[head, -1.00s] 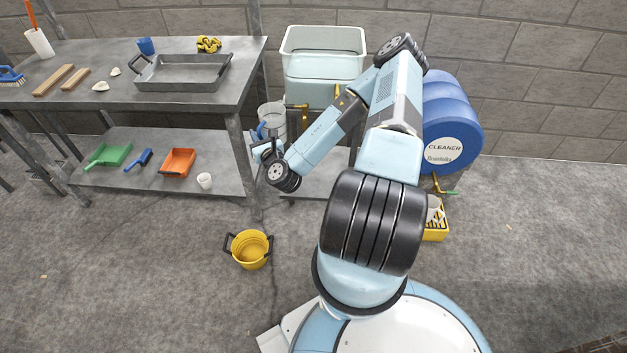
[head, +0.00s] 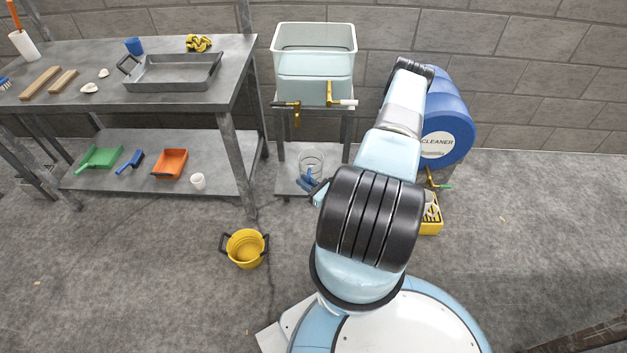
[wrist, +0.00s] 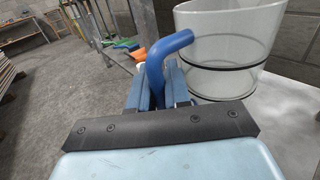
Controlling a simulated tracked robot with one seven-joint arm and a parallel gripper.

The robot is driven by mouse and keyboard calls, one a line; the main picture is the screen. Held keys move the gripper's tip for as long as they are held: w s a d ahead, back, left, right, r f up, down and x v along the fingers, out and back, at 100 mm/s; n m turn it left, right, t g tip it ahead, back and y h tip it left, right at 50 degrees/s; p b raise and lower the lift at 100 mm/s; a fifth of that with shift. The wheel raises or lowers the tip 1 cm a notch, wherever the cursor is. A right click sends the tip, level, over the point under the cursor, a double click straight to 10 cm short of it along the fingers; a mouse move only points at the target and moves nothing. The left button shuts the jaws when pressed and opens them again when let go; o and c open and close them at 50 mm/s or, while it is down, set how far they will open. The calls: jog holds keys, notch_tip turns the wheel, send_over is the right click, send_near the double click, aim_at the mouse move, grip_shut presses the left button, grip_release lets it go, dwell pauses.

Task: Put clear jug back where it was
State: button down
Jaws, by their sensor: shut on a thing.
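The clear jug (head: 311,163) with a dark ring and a blue handle is at the lower shelf (head: 290,184) of the metal stand under the pale tank. My gripper (head: 316,188) is shut on the blue handle, partly hidden behind my arm. In the wrist view the jug (wrist: 222,50) looms large on the right, and its curved blue handle (wrist: 157,62) rises between the fingers of my gripper (wrist: 160,88). The jug looks about upright. I cannot tell whether its base touches the shelf.
The pale tank (head: 314,75) with brass taps (head: 290,104) stands above the shelf. A blue cleaner drum (head: 447,125) is to the right, with a yellow crate (head: 431,222) below. The workbench (head: 236,85) is left. A yellow bucket (head: 246,251) stands on the floor.

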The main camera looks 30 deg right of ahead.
jog(key=shift+n+g+y, duration=0.3)
jog(key=shift+n+y, duration=0.2)
jog(key=shift+y, duration=0.1)
jog(key=w+d+f, duration=0.4)
jog(key=f, duration=0.1)
jog(key=shift+w+d+f, duration=0.3)
jog(key=shift+w, duration=0.1)
jog(key=shift+w+d+f, duration=0.35)
jog(key=shift+w+f, duration=0.55)
jog(key=shift+f, duration=0.65)
jog(key=shift+w+d+f, duration=0.4)
jog(key=shift+w+f, duration=0.5)
jog(key=shift+f, duration=0.65)
jog(key=shift+w+d+f, duration=0.35)
jog(key=shift+w+f, duration=0.55)
jog(key=shift+f, duration=0.65)
jog(key=c, duration=1.1)
grip_release()
